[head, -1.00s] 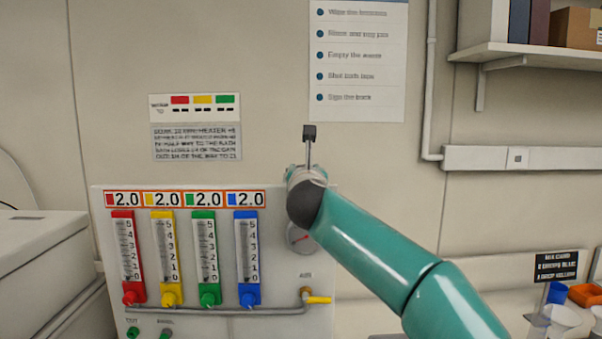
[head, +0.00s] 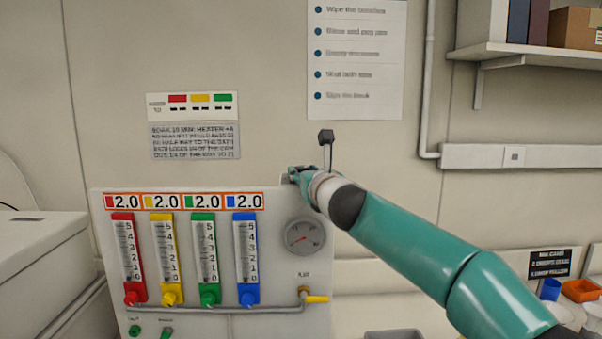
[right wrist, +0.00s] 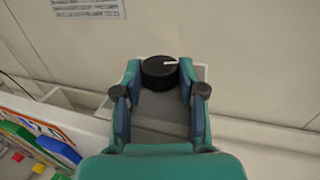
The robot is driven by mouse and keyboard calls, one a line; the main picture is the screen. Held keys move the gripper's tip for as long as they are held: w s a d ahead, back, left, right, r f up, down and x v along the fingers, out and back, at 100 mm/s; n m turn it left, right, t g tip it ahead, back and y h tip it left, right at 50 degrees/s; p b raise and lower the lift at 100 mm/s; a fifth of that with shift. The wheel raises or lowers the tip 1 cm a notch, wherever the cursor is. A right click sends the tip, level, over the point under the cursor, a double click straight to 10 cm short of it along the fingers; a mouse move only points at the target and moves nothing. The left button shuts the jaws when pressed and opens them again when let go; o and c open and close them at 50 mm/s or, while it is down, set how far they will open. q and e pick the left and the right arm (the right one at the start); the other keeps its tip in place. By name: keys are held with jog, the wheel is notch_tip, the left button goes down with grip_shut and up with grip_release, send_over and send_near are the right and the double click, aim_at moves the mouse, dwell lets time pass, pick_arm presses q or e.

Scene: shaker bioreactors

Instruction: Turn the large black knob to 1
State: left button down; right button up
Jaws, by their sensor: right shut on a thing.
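The large black knob (right wrist: 160,75) shows in the right wrist view as a round black disc with a white pointer line aimed to the right of the picture. It sits between the two fingertips of my right gripper (right wrist: 160,68), which is shut on it. In the head view, my right gripper (head: 297,176) is at the top right corner of the grey panel (head: 278,275), and its own wrist and arm hide the knob. I cannot read any scale around the knob. My left gripper is not in view.
The panel carries red, yellow, green and blue flow tubes (head: 245,255), displays reading 2.0, a round gauge (head: 305,237) and a yellow-handled valve (head: 316,299). A white box (head: 40,265) stands at the left. A shelf (head: 540,50) is at upper right.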

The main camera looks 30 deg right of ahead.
jog(key=o, duration=1.1)
jog(key=shift+o, duration=0.2)
jog(key=shift+s, duration=0.1)
jog(key=shift+s+a, duration=0.1)
jog(key=shift+s, duration=0.1)
jog(key=s+a, duration=0.2)
jog(key=s, duration=0.9)
jog(key=shift+s, duration=0.1)
